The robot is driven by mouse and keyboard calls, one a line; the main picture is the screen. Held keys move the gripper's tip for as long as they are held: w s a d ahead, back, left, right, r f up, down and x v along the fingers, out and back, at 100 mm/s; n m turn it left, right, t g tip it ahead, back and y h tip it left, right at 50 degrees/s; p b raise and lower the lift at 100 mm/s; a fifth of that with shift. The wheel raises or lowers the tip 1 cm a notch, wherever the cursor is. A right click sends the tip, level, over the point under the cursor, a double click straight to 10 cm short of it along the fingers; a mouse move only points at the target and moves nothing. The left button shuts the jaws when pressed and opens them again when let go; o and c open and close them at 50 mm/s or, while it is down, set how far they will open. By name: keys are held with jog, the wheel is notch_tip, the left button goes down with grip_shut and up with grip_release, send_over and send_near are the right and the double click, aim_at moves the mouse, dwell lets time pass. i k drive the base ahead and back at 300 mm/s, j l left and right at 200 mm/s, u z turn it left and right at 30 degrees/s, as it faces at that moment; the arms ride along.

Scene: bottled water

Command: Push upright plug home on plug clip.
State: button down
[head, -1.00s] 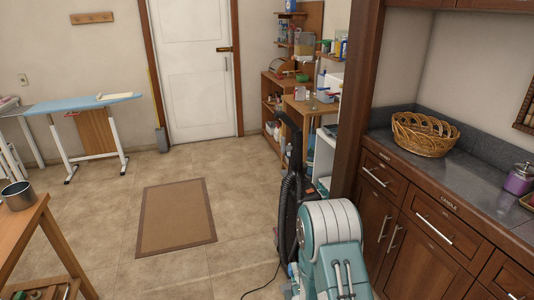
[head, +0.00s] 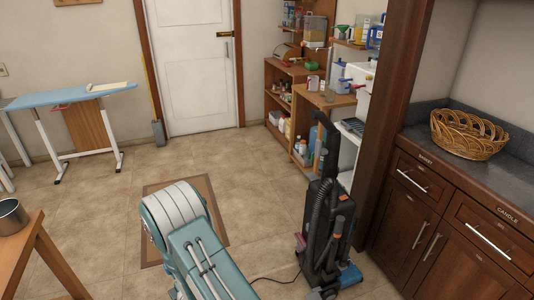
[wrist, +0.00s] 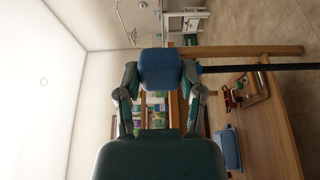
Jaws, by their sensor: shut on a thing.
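In the wrist view my gripper (wrist: 160,86) has its two fingers closed on the sides of a blue block, which looks like the upright plug (wrist: 160,66). A straight dark bar or cord (wrist: 260,68) runs from beside the block to the right edge. The black upright vacuum (head: 325,235) stands on the floor right of my arm in the head view. A thin dark cord (head: 276,279) lies on the floor at its left. I cannot pick out the plug clip. My gripper is out of the head view.
Dark wooden cabinets (head: 405,215) with a wicker basket (head: 470,133) on the counter stand at the right. Wooden shelves (head: 300,95) with bottles are behind the vacuum. A brown mat (head: 205,190) lies on the floor. An ironing board (head: 70,95) and a wooden table (head: 40,262) are at the left.

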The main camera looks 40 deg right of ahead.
aim_at(312, 176)
jog(key=i+z, duration=0.2)
jog(key=i, duration=0.2)
jog(key=i+j+z, duration=0.2)
jog(key=i, duration=0.2)
jog(key=i+j+z, duration=0.2)
jog(key=i, duration=0.2)
jog(key=i+z, duration=0.25)
jog(key=z, duration=0.2)
jog(key=i+z, duration=0.25)
jog(key=z, duration=0.2)
jog(key=i+j+z, duration=0.15)
jog(key=z, duration=0.3)
jog(key=i+j+z, duration=0.2)
jog(key=z, duration=0.25)
jog(key=i+j+z, duration=0.25)
jog(key=z, duration=0.2)
jog(key=i+j+z, duration=0.15)
jog(key=j+z, duration=0.3)
jog(key=i+j+z, duration=0.2)
jog(key=j+z, duration=0.25)
